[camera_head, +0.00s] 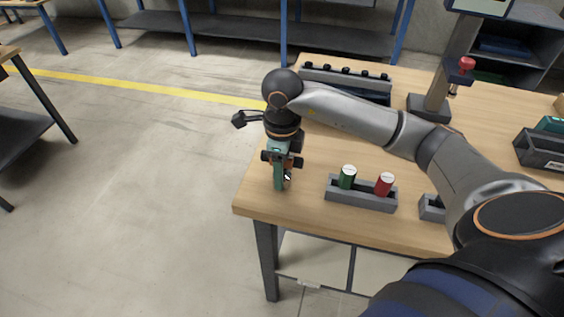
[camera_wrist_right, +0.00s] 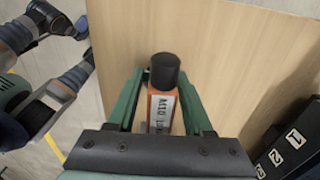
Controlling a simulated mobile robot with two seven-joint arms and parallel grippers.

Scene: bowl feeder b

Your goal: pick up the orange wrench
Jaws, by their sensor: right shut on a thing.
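The orange wrench (camera_wrist_right: 163,112) has a black round end and a white label whose readable start is "M10". In the right wrist view it lies between the two green fingers of my right gripper (camera_wrist_right: 162,90), which is shut on it. In the head view my right gripper (camera_head: 281,178) points down over the table's near left corner. Only a little orange shows there, and the fingers hide most of the wrench. I cannot tell whether it touches the table.
A grey holder (camera_head: 360,198) with a green can (camera_head: 347,177) and a red can (camera_head: 385,184) stands right of my gripper on the wooden table (camera_head: 262,203). A long grey rack (camera_head: 345,82) lies at the back. A stand (camera_head: 436,85) and dark bin (camera_head: 541,150) are further right.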

